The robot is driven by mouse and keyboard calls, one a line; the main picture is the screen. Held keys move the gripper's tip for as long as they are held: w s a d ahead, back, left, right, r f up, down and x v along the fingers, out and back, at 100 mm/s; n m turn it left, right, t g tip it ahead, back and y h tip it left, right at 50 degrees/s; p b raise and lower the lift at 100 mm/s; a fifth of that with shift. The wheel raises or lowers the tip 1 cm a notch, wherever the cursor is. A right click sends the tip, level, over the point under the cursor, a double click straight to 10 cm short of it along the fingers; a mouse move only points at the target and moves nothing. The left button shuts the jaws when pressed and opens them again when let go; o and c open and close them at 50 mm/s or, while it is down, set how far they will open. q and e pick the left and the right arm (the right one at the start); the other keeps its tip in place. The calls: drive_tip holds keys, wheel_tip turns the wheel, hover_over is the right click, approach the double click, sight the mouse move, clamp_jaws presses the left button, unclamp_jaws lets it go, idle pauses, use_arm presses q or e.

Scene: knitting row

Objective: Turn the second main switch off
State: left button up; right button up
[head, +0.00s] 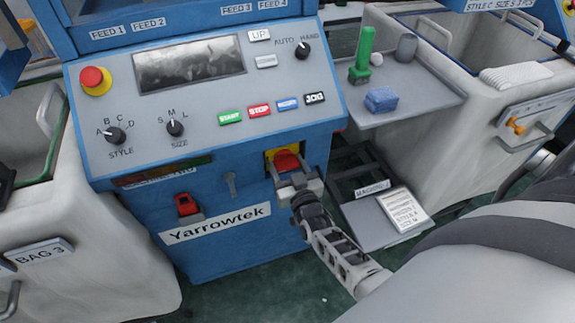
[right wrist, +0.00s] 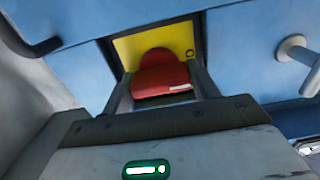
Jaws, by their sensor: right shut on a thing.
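The main switch with a red knob (head: 286,160) on a yellow plate (head: 271,155) sits low on the front of the blue machine, right of a small grey handle. My right gripper (head: 287,175) is at this switch, its fingers on both sides of the red knob. In the right wrist view the red knob (right wrist: 162,75) stands between the two fingers (right wrist: 162,90), in front of the yellow plate (right wrist: 125,45). The gripper is shut on the knob. The knob's turn position is hard to read. My left gripper is not in view.
The panel above carries a red emergency button (head: 95,79), a style dial (head: 115,135), a size dial (head: 175,128) and coloured buttons (head: 259,110). A red-and-black device (head: 187,205) sits left of the grey handle (head: 230,184). A shelf (head: 420,95) and a bin stand right.

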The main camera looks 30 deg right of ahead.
idle(0.5)
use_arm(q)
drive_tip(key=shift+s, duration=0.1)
use_arm(e)
drive_tip(key=o, duration=0.7)
drive_tip(key=p+v, duration=0.2)
drive_tip(key=v, duration=0.2)
drive_tip(key=shift+s+r, duration=0.15)
drive_tip(key=shift+s, duration=0.1)
drive_tip(key=p, duration=0.2)
approach(289, 169)
drive_tip(key=s, duration=0.1)
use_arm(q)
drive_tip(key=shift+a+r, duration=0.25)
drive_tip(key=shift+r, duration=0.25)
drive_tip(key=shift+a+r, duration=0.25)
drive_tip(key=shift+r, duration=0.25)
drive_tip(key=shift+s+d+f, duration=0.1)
